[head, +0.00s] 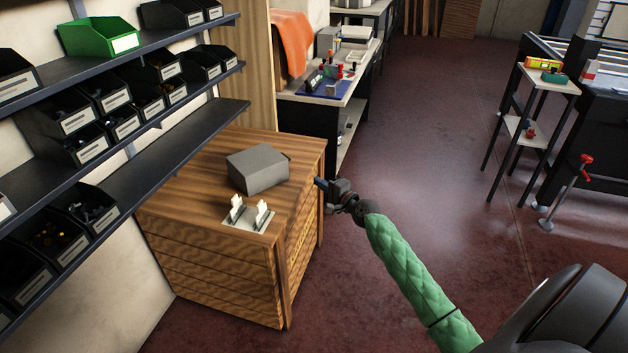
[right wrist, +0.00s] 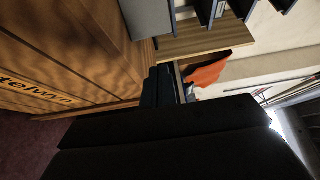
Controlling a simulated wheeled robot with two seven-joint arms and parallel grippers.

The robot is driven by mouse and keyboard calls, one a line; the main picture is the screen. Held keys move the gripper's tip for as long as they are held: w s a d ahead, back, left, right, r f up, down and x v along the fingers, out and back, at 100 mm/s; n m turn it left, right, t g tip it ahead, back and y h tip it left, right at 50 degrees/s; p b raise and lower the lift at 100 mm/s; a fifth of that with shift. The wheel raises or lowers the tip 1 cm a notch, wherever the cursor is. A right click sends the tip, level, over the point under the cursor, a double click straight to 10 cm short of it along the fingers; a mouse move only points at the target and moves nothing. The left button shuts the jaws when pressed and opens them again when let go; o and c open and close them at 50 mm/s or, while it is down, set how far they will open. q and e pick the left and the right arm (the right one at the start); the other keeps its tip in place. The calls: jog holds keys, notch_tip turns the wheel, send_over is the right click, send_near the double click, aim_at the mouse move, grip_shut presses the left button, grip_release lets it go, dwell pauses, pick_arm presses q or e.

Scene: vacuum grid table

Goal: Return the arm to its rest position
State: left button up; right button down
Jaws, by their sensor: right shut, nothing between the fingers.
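My right arm reaches in from the lower right of the head view in a green quilted sleeve. Its gripper (head: 322,184) is shut and empty, close to the right edge of the wooden cabinet (head: 215,165). In the right wrist view the dark gripper (right wrist: 160,88) points along the cabinet's wooden side (right wrist: 75,50), with the grey box (right wrist: 150,15) above it. Whether the gripper touches the cabinet I cannot tell. My left gripper is not in view.
A grey box (head: 258,168) and a small plate with two white-topped clips (head: 247,216) sit on the cabinet. Shelves of black bins (head: 110,120) and a green bin (head: 98,36) line the left. A workbench (head: 350,90) stands behind.

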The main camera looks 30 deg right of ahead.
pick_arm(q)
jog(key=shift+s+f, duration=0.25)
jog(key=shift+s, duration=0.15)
pick_arm(e)
jog(key=shift+s+d, duration=0.1)
jog(key=shift+s, duration=0.4)
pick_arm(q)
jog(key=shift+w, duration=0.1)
